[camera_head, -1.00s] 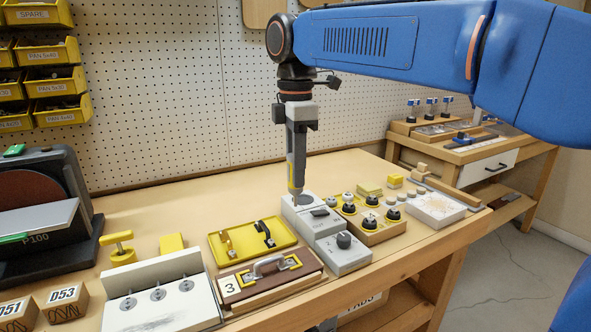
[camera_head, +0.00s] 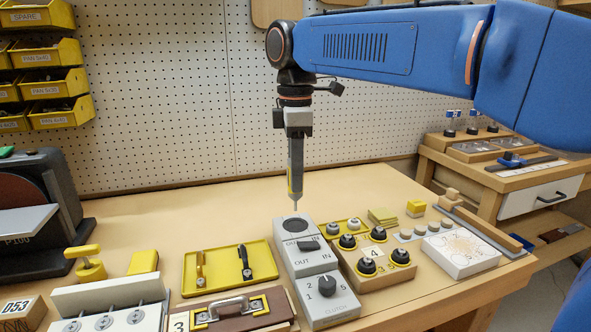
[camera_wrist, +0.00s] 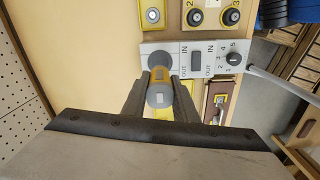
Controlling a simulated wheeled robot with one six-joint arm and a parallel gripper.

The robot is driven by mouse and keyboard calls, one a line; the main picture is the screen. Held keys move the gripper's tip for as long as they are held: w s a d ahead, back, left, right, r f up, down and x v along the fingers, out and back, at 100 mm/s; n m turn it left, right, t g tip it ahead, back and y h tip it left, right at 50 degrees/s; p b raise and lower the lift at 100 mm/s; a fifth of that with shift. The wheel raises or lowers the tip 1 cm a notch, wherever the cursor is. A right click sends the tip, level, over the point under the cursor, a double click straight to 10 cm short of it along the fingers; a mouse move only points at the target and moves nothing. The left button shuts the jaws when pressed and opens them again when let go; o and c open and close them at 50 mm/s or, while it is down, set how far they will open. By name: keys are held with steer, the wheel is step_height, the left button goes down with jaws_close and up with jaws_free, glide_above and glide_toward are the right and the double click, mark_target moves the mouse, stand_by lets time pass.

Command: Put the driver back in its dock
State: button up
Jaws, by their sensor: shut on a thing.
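The driver (camera_head: 295,178) is a slim grey tool with a yellow stripe and a thin metal tip. It hangs upright, tip down, from my gripper (camera_head: 297,134). In the wrist view my gripper (camera_wrist: 158,98) is shut around the driver (camera_wrist: 160,75), whose round grey end faces the camera. The dock (camera_head: 309,262) is a light grey box with a dark round opening, an IN/OUT switch and a numbered knob. The driver's tip shows just above the opening's far side; its exact gap is hard to judge. In the wrist view the driver partly covers the dock (camera_wrist: 213,50).
A yellow tray (camera_head: 223,281) with two handles lies left of the dock. A wooden block with black knobs (camera_head: 380,276) stands close on its right. A brown panel with a handle (camera_head: 232,315) is in front. The bench behind the dock is clear.

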mark_target(296, 209)
steer(key=shift+f, duration=2.2)
steer(key=shift+f, duration=2.25)
stand_by(1.8)
steer(key=o, duration=1.1)
steer(key=shift+c, duration=0.2)
steer(key=shift+o, duration=1.2)
steer(key=shift+r, duration=3.5)
